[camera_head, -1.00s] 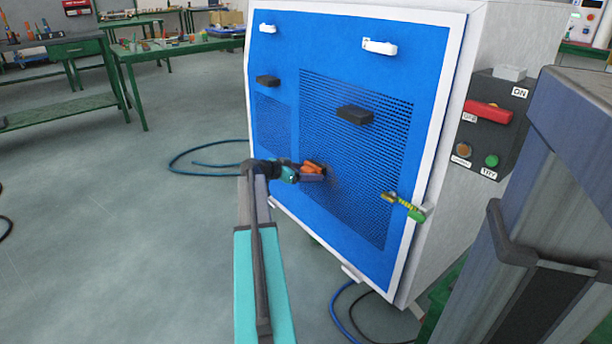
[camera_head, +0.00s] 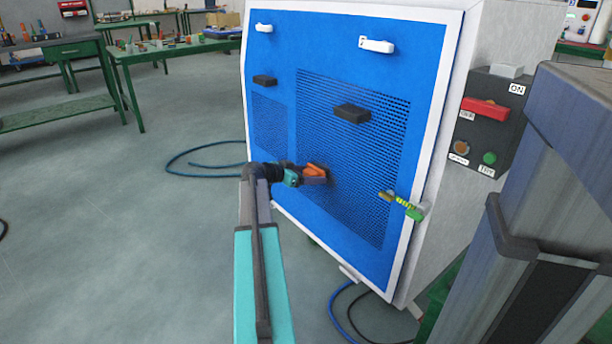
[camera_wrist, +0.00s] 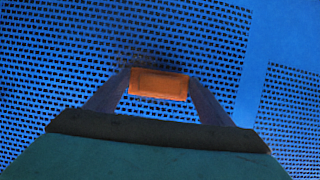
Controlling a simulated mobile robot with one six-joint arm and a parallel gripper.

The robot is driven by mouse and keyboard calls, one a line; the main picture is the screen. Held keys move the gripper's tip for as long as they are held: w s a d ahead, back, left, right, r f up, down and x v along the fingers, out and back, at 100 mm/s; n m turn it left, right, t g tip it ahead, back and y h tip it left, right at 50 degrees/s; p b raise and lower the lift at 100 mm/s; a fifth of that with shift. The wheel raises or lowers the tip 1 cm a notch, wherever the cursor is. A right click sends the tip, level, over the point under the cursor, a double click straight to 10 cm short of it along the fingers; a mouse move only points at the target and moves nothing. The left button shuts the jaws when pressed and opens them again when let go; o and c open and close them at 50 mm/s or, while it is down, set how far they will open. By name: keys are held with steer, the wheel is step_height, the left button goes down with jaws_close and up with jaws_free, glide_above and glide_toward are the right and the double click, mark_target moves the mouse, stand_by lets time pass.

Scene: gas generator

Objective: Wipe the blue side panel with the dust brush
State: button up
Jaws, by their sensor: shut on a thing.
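The blue side panel (camera_head: 337,55) with its perforated grilles fills the front of the generator in the head view. My gripper (camera_head: 317,172) is shut on the orange dust brush (camera_head: 314,170), in front of the lower left part of the large grille. In the wrist view the brush (camera_wrist: 158,84) sits between the two fingers (camera_wrist: 158,88), with the perforated panel (camera_wrist: 60,60) close behind it. A dark smudge shows on the grille just above the brush. The bristles are hidden, so I cannot tell whether they touch the panel.
Black handles (camera_head: 352,113) and white latches (camera_head: 376,45) stick out from the panel. A yellow-green tool (camera_head: 402,205) is at its right edge. A control box with a red switch (camera_head: 485,108) is on the right side. Blue hoses (camera_head: 200,165) lie on the floor. Green workbenches (camera_head: 165,55) stand behind left.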

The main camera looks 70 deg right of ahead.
steer(key=shift+s+a, duration=0.25)
steer(key=shift+s, duration=0.15)
steer(key=shift+s+a+b, duration=0.35)
steer(key=shift+s+a, duration=0.15)
steer(key=shift+s, duration=0.4)
steer(key=shift+s+a+b, duration=0.3)
steer(key=shift+s+a, duration=0.15)
steer(key=shift+s, duration=0.45)
steer(key=shift+s, duration=0.1)
steer(key=s+a+b, duration=0.1)
steer(key=s+a, duration=0.1)
steer(key=s, duration=0.1)
steer(key=shift+a, duration=0.15)
steer(key=shift+r, duration=0.1)
